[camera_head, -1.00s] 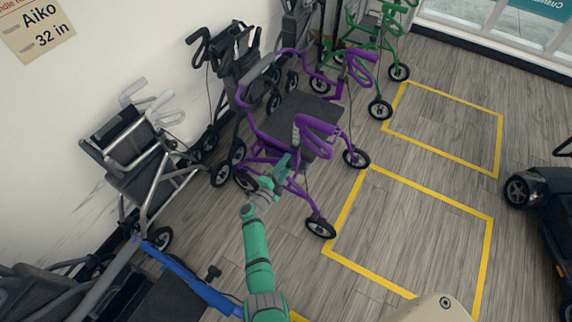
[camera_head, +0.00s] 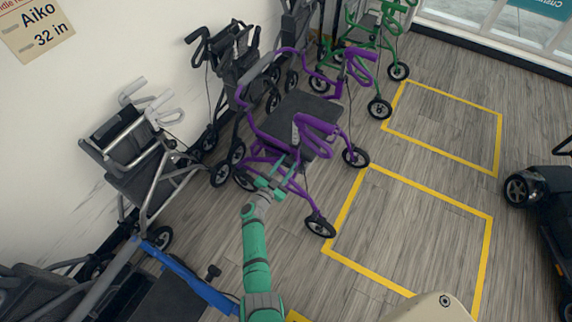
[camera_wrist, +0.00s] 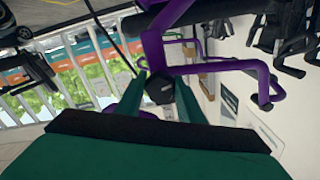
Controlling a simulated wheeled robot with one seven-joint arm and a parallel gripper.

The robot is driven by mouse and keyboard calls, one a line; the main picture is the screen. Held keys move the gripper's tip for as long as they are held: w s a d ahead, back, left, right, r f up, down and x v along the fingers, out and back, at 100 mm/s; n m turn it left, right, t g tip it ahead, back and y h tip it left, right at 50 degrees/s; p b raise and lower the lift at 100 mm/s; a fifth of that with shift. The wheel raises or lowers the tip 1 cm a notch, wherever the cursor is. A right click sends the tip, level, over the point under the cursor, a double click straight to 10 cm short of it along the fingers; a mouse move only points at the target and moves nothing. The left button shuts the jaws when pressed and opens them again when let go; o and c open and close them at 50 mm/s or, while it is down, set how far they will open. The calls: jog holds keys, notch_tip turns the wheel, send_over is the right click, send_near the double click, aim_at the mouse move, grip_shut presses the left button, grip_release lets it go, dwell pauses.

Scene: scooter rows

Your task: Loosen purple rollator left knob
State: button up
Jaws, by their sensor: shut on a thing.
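The purple rollator (camera_head: 262,128) stands open in the middle of the head view, with a dark seat and purple handles. My gripper (camera_head: 276,182) is at the near side of its frame, low beside the seat. In the wrist view the fingers of my gripper (camera_wrist: 160,98) are shut on a black knob (camera_wrist: 159,88), next to the purple tubing (camera_wrist: 225,67). In the head view the knob is hidden by my gripper.
A grey rollator (camera_head: 140,150) and a blue-framed one (camera_head: 190,275) stand at the left. A black rollator (camera_head: 225,75) and a green one (camera_head: 375,45) stand behind. A dark scooter (camera_head: 545,210) is at the right. Yellow-outlined floor bays (camera_head: 405,293) are empty.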

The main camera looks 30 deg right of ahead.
jog(key=n, duration=0.5)
jog(key=shift+s+f+n, duration=0.1)
jog(key=shift+f+n, duration=0.05)
jog(key=shift+n, duration=0.15)
jog(key=n, duration=0.5)
jog(key=shift+s, duration=0.1)
jog(key=shift+n, duration=0.3)
jog(key=shift+d, duration=0.1)
jog(key=o, duration=1.1)
jog(key=shift+c, duration=0.2)
jog(key=v, duration=1.1)
jog(key=shift+d, duration=0.1)
